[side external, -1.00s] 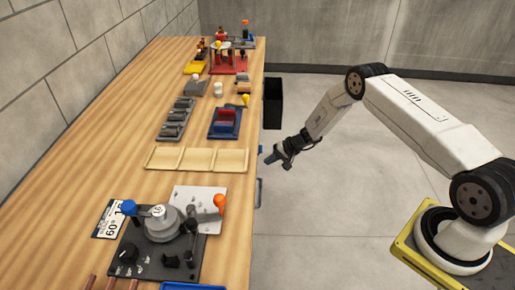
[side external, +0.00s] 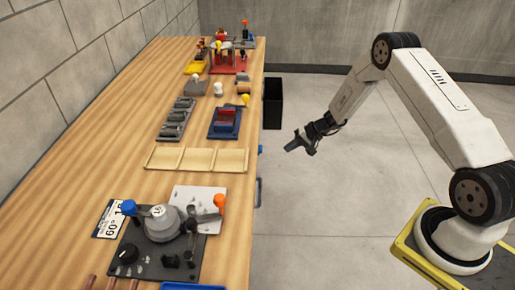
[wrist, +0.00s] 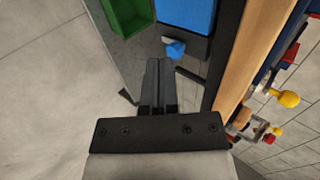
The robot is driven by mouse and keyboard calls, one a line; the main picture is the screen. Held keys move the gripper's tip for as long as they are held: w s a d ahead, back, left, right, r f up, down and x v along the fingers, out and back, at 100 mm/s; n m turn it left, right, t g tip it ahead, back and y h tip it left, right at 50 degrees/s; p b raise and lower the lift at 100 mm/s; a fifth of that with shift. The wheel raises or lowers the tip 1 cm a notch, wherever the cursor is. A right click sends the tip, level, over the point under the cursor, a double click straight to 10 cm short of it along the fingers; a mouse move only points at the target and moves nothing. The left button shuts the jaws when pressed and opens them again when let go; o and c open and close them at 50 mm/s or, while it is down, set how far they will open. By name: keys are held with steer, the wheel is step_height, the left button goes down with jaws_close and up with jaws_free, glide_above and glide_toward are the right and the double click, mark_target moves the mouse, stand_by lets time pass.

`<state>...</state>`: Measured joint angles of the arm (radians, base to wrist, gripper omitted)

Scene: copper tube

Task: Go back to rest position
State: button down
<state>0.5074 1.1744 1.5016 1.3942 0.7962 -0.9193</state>
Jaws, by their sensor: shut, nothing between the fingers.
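My gripper (side external: 293,144) is in the side external view, in the air to the right of the workbench edge, clear of the bench. In the wrist view my gripper (wrist: 158,64) has its two dark fingers together, with nothing between them. The wooden workbench (side external: 100,160) runs along the left of the side external view, and its edge (wrist: 240,65) shows at the right of the wrist view.
A bending tool (side external: 160,225) with blue and orange knobs stands on the near bench. A wooden tray (side external: 197,159), a blue fixture (side external: 225,122) and grey blocks (side external: 175,118) lie behind it. A black bin (side external: 273,103) stands beside the bench. Green (wrist: 126,14) and blue (wrist: 187,14) bins show in the wrist view.

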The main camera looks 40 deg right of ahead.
steer(key=s+a+r+n+g+h, duration=0.2)
steer(key=s+a+r+n+h, duration=0.1)
steer(key=s+a+r, duration=0.4)
steer(key=s+a+r+n+g+h, duration=0.2)
steer(key=s+a+r+n, duration=0.4)
steer(key=s+r, duration=0.6)
steer(key=s+a+h, duration=0.1)
steer(key=s, duration=0.3)
steer(key=shift+s+a+h, duration=0.15)
steer(key=shift+h, duration=0.15)
steer(key=shift+r, duration=0.1)
